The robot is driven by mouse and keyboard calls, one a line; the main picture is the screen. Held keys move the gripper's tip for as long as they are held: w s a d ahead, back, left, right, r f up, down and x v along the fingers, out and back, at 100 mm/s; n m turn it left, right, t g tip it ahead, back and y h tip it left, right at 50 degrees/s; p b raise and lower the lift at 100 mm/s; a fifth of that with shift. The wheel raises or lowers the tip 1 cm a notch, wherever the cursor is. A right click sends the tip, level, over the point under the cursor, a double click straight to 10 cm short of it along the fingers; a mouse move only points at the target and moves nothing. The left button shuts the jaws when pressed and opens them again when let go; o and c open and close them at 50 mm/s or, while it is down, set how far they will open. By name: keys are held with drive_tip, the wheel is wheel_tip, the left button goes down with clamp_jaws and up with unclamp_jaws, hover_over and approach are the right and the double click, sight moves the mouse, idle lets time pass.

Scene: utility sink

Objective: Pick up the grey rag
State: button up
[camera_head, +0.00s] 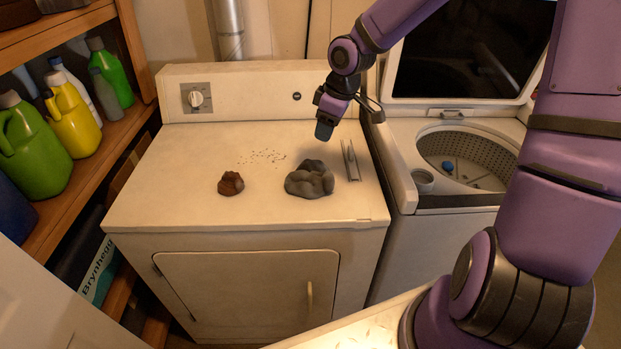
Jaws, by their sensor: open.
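The grey rag (309,181) lies crumpled in a heap on the white dryer top (160,193), right of its middle. My gripper (325,129) hangs above and a little behind the rag, at the end of my purple arm. It is open and apart from the rag, with nothing seen in it. The gap between its fingers is hard to make out from this side.
A small brown crumpled cloth (230,183) lies left of the rag. Dark specks lie behind. An open washer (470,165) is at right; shelves with bottles (72,118) are at left.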

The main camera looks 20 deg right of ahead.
hover_over(313, 159)
drive_tip(key=d, duration=0.1)
drive_tip(key=shift+y, duration=0.3)
drive_tip(key=f, duration=0.5)
drive_tip(key=shift+s+d+f, duration=0.1)
drive_tip(key=shift+s+f, duration=0.2)
drive_tip(key=shift+s, duration=0.1)
drive_tip(key=shift+s+x, duration=0.15)
drive_tip(key=shift+x, duration=0.8)
drive_tip(key=shift+s+x, duration=0.2)
drive_tip(key=shift+x, duration=0.75)
drive_tip(key=shift+w+f, duration=0.2)
drive_tip(key=shift+f, duration=0.6)
clamp_jaws()
